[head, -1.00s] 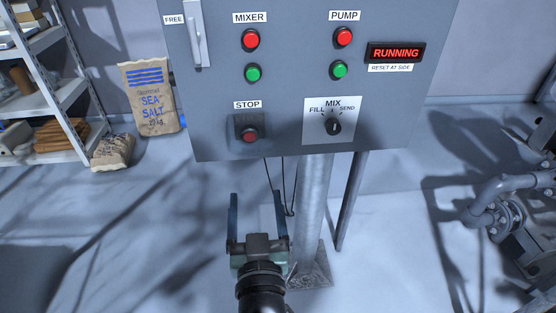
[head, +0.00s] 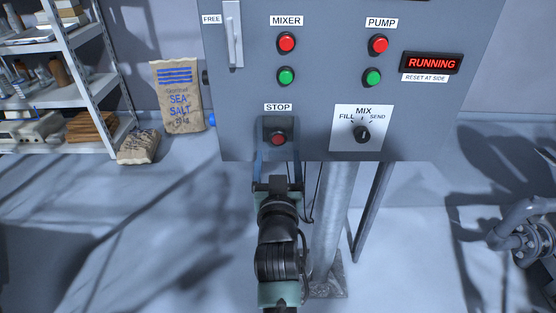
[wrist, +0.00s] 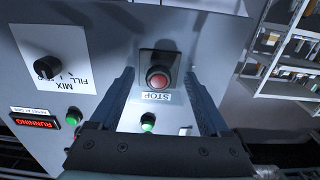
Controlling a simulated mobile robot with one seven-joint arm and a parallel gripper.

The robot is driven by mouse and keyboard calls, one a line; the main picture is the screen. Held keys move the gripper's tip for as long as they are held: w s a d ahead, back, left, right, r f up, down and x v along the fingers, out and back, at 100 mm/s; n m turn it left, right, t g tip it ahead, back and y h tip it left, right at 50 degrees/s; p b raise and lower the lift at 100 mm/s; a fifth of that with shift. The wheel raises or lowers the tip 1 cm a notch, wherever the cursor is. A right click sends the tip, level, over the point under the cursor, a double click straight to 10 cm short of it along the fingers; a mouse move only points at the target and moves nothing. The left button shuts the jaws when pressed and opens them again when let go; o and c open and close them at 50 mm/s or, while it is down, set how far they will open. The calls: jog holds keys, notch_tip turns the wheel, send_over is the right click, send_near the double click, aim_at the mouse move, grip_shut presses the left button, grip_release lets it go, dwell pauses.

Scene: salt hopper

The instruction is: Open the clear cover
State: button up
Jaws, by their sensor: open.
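The clear cover (head: 268,125) shows only as a faint darker square around the red STOP button (head: 278,139), low on the grey panel. It seems to lie down over the button, but its edges are hard to make out. In the wrist view the cover (wrist: 147,58) and red button (wrist: 158,79) sit between my fingers, with the STOP label upside down. My gripper (head: 278,157) is open and empty, just in front of and slightly below the cover. One blue finger stands on each side. I cannot tell whether they touch it.
The mixer buttons (head: 286,60), pump buttons (head: 376,60), MIX selector (head: 362,134) and lit RUNNING display (head: 431,63) share the panel. A lever handle (head: 232,34) is at upper left. A metal post (head: 334,215) stands below.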

jog(key=shift+w, duration=0.15)
grip_shut()
dwell(0.4)
dwell(1.0)
